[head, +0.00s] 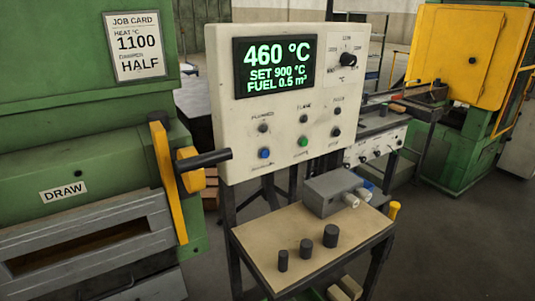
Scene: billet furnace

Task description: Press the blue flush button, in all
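The blue flush button (264,153) is at the lower left of the cream control panel (225,100), in the head view. A dark round lamp (263,128) sits above it under a small label that I cannot read surely; it looks unlit. A green button (303,141) and a dark button (335,132) are to the right in the same row. The screen (274,66) reads 460 °C, SET 900 °C, FUEL 0.5 m³. Nothing touches the blue button or covers it. Neither of my grippers is in view.
The green furnace (60,120) stands left, with a job card (138,46) reading 1100 and HALF. A yellow lever (170,185) with a black handle (205,159) juts near the panel's lower left. A small table (255,235) below holds three dark billets and a grey box (330,190).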

